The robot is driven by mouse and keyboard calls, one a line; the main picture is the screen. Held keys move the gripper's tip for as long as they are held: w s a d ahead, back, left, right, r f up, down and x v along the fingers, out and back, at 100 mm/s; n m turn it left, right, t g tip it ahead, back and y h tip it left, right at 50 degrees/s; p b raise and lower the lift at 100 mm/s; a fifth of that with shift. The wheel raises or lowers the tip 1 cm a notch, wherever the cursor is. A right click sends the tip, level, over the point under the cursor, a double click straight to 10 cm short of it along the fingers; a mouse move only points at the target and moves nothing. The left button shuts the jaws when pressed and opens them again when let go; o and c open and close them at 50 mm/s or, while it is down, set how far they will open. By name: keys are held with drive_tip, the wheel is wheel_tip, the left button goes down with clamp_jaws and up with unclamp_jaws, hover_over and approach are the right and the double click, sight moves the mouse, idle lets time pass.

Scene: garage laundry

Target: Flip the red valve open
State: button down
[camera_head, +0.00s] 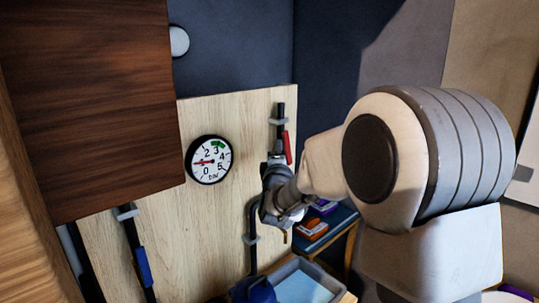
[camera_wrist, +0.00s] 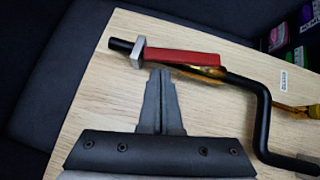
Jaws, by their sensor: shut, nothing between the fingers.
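The red valve handle (camera_head: 287,147) is on a black pipe on the light wooden panel, right of the gauge. In the wrist view the red handle (camera_wrist: 182,57) lies along the line of the pipe, with a brass-coloured part (camera_wrist: 207,72) at its right end. My gripper (camera_wrist: 160,72) is shut and empty. Its fingertips are just below the handle's left half in that view; I cannot tell whether they touch it. In the head view my gripper hides part of the pipe below the handle.
A round gauge (camera_head: 209,159) is on the panel (camera_head: 190,225). A blue-handled pipe (camera_head: 143,266) is at lower left, below a dark wooden cabinet (camera_head: 95,100). The black pipe (camera_wrist: 262,115) bends away right of the handle.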

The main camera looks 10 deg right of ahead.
drive_tip(key=shift+w+d, duration=0.2)
drive_tip(key=shift+d, duration=0.1)
drive_tip(key=shift+r, duration=0.15)
drive_tip(key=shift+w+d+r+m+g+p, duration=0.25)
drive_tip(key=shift+r+m+g+p, duration=0.2)
drive_tip(key=shift+p, duration=0.55)
drive_tip(key=shift+w+d+r+m+g+p, duration=0.2)
drive_tip(key=shift+d+m+g+p, duration=0.2)
drive_tip(key=shift+p, duration=0.35)
drive_tip(key=shift+f+m, duration=0.1)
drive_tip(key=shift+m, duration=0.15)
drive_tip(key=shift+s, duration=0.1)
